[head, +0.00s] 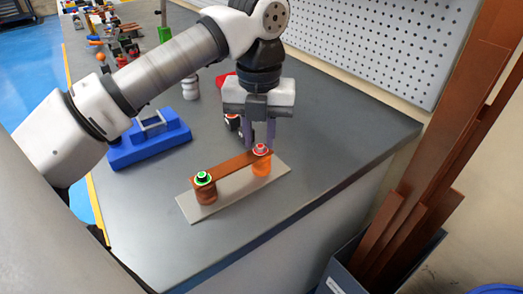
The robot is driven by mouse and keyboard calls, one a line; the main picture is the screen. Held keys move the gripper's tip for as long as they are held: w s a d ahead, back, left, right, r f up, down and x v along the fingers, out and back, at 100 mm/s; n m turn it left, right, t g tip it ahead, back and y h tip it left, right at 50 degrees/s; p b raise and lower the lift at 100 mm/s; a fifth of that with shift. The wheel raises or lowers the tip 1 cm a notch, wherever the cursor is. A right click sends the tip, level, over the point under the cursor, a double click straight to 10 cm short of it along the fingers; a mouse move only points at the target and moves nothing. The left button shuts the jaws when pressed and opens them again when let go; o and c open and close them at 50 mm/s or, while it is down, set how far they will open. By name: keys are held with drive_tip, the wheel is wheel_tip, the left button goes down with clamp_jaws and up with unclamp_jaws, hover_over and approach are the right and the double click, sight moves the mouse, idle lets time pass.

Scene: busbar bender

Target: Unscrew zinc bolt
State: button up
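A copper busbar (229,167) spans two standoffs on a pale base plate (232,198). At its right end sits a light grey, zinc-looking bolt head (260,147) with a red ring, above an orange standoff (262,166). At its left end sits a black bolt (202,175) with a green ring, above a brown standoff (206,194). My gripper (260,141) points down just over and behind the zinc bolt. Its two fingers stand apart and look open. Whether they touch the bolt cannot be told.
A blue fixture (150,143) stands left on the grey workbench (330,150). Small dark and red items lie behind my gripper, and a silver cylinder (190,88) stands left of it. A perforated panel (370,35) bounds the back. Copper bars (440,160) lean in a bin at right.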

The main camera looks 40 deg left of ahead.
drive_tip(key=shift+m, duration=0.4)
drive_tip(key=shift+s+d, duration=0.2)
drive_tip(key=shift+d, duration=0.05)
clamp_jaws()
